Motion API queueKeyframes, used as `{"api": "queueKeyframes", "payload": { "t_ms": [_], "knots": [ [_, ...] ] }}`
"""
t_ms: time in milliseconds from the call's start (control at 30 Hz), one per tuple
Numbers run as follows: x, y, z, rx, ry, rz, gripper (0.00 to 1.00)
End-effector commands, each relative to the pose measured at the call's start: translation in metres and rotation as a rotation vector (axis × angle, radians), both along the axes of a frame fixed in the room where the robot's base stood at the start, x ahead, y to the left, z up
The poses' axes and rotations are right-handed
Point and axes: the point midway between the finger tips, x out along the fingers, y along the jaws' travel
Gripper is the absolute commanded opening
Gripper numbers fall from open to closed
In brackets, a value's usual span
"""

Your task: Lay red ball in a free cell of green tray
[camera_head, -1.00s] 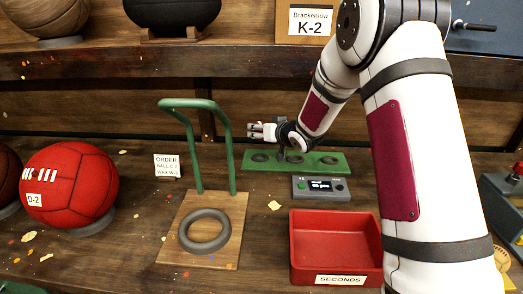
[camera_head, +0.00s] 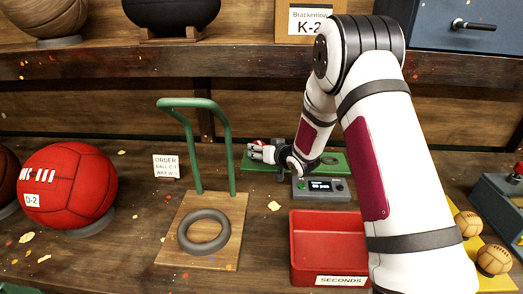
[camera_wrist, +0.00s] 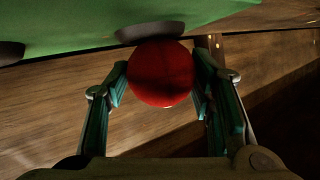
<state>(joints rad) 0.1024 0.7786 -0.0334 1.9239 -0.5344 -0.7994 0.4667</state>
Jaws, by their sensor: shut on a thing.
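A small red ball (camera_wrist: 160,75) is held between the two fingers of my gripper (camera_wrist: 162,88) in the wrist view. The green tray (camera_head: 345,167) lies at the back of the bench; it also shows along the top of the wrist view (camera_wrist: 80,32), with dark ring cells. The ball appears close against or just in front of one ring, and I cannot tell whether it touches. In the head view my gripper (camera_head: 262,152) is over the left part of the tray and hides its left and middle cells. The right cell looks empty.
A grey device with a display (camera_head: 320,189) stands right in front of the tray. A red SECONDS bin (camera_head: 327,279) is nearer. A wooden stand with green hoop (camera_head: 196,255) is to the left, beside a large red D-2 ball (camera_head: 68,190). Small brown balls (camera_head: 494,259) sit at right.

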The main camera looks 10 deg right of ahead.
Motion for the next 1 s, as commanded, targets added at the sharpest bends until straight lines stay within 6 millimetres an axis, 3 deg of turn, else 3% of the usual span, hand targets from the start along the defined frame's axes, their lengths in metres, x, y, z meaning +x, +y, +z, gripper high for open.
{"api": "queueKeyframes", "payload": {
  "t_ms": [33, 100, 133, 533, 1000],
  "knots": [
    [0.000, 0.000, -0.002, 0.000, 0.001, 0.000, 0.51],
    [0.000, 0.000, -0.001, 0.000, 0.000, 0.000, 0.67],
    [0.000, 0.000, -0.001, 0.000, 0.000, 0.000, 0.69],
    [0.000, 0.000, 0.005, 0.000, -0.001, 0.000, 0.69],
    [-0.079, -0.022, 0.037, 0.001, 0.001, -0.003, 0.69]
  ]
}}
